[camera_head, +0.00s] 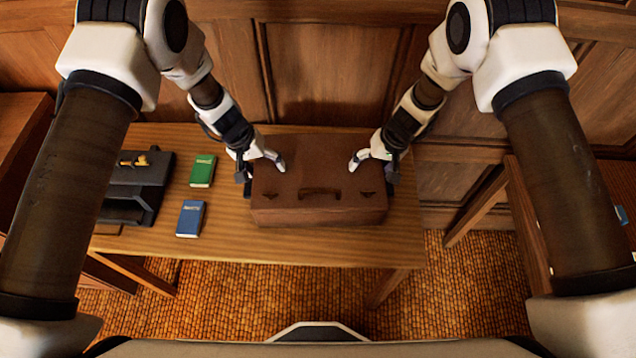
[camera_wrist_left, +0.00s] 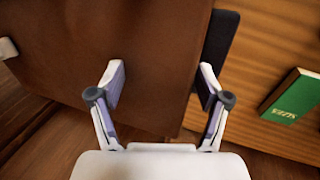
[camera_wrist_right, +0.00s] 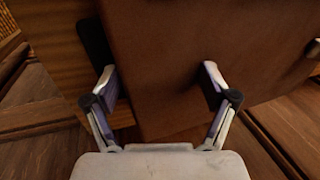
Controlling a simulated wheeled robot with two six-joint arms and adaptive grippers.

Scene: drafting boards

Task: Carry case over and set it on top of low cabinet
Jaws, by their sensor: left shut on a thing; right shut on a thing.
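The case also fills much of the right wrist view (camera_wrist_right: 190,60). I cannot make out the low cabinet for sure.
A green book (camera_head: 203,171), a blue book (camera_head: 190,218) and a dark tray (camera_head: 130,205) are left of the case. Wood panelling (camera_head: 330,70) stands behind. A brown wooden piece (camera_head: 20,135) is at far left, and another wooden piece of furniture (camera_head: 520,220) at right.

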